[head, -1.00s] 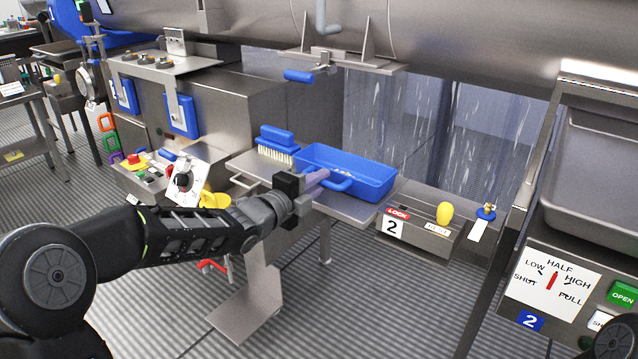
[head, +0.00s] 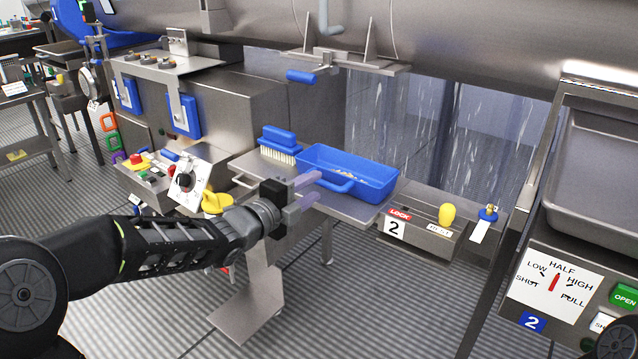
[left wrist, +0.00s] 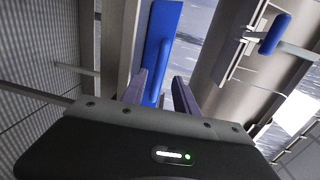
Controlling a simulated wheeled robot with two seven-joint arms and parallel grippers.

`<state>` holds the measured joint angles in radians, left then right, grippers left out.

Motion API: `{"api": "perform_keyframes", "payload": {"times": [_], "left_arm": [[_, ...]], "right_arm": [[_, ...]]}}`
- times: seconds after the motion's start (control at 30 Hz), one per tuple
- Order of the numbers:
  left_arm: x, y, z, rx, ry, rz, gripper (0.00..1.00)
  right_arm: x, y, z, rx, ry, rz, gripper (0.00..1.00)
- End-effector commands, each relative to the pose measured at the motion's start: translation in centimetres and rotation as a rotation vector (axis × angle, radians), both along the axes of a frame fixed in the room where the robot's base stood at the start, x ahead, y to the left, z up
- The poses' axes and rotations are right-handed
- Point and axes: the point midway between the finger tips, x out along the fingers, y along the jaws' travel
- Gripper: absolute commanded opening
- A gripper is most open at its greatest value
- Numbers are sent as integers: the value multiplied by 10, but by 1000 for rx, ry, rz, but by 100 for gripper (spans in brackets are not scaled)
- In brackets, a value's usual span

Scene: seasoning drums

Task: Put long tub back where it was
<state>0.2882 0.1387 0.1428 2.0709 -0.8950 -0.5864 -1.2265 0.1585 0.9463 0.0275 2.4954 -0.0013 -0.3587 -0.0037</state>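The long tub is a blue rectangular tub (head: 368,178) with a loop handle on its near left side and some pale bits inside. It sits on a small steel shelf (head: 349,212). My left gripper (head: 307,189) is just left of the handle, its two purple-grey fingers apart and empty. In the left wrist view the tub (left wrist: 163,30) shows beyond the open fingers (left wrist: 166,92), with its handle near the left finger. Whether a finger touches the handle is hard to tell. My right gripper is not in view.
A blue brush (head: 278,143) with pale bristles stands on the shelf left of the tub. A steel box with a yellow knob (head: 446,214) is to the right. A blue-handled lever (head: 301,76) hangs above.

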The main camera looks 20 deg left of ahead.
Motion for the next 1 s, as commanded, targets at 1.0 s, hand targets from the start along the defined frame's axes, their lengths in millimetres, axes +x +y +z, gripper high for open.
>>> {"api": "perform_keyframes", "payload": {"times": [1.0], "left_arm": [[-75,28,7,-1,0,-1,36]], "right_arm": [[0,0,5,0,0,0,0]]}}
